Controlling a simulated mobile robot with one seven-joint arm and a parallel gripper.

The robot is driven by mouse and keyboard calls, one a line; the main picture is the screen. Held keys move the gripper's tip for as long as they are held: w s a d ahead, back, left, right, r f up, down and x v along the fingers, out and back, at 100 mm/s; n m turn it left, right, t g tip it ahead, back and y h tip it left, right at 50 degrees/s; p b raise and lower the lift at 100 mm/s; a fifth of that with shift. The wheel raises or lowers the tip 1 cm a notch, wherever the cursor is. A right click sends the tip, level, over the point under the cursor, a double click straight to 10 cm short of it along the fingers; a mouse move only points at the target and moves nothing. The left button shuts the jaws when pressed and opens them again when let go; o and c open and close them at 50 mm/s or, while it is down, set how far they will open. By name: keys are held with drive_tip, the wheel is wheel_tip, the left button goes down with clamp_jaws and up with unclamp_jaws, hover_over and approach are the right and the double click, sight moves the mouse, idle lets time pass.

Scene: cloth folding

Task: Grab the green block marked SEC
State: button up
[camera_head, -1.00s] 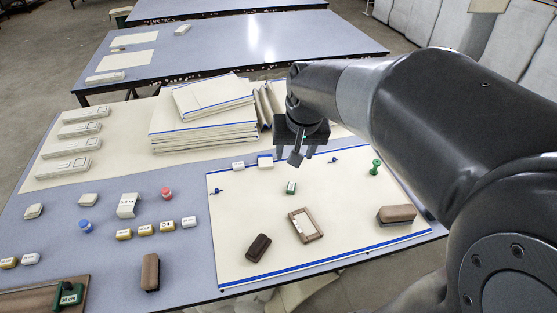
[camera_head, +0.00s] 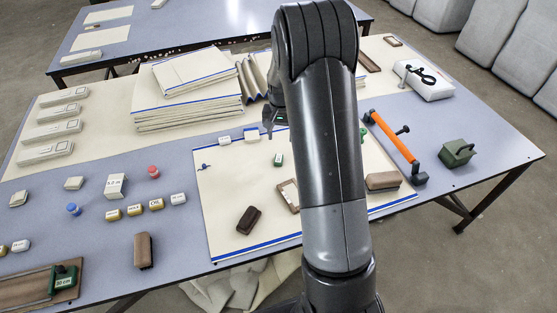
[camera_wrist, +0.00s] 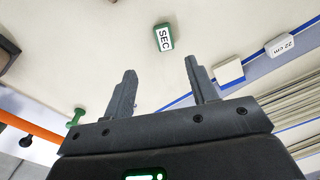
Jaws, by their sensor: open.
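The green block marked SEC (camera_wrist: 163,38) lies on the cream cloth, with its white label facing up in the wrist view. In the head view the block (camera_head: 278,159) shows small on the cloth, just left of my arm. My gripper (camera_wrist: 157,78) is open and empty, its two fingers spread. In the wrist view the block lies beyond the fingertips, between their lines, and touches neither.
On the cloth (camera_head: 222,235) lie a dark brown block (camera_head: 248,219), a wooden frame (camera_head: 288,194) partly behind my arm and a brown block (camera_head: 383,181). White blocks (camera_head: 251,134) sit at its back edge near a folded cloth stack (camera_head: 188,100). An orange-handled tool (camera_head: 393,138) lies right.

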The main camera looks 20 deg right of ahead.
hover_over(278, 160)
drive_tip(key=d, duration=0.1)
wheel_tip(278, 160, down, 6)
drive_tip(key=shift+w+f, duration=0.1)
drive_tip(key=shift+w, duration=0.05)
drive_tip(key=shift+a+f, duration=0.25)
drive_tip(key=shift+f, duration=1.1)
drive_tip(key=shift+a+f, duration=0.2)
drive_tip(key=shift+f, duration=1.1)
drive_tip(key=shift+c, duration=0.4)
drive_tip(key=c, duration=1)
drive_tip(key=shift+o, duration=0.2)
drive_tip(key=shift+r, duration=0.15)
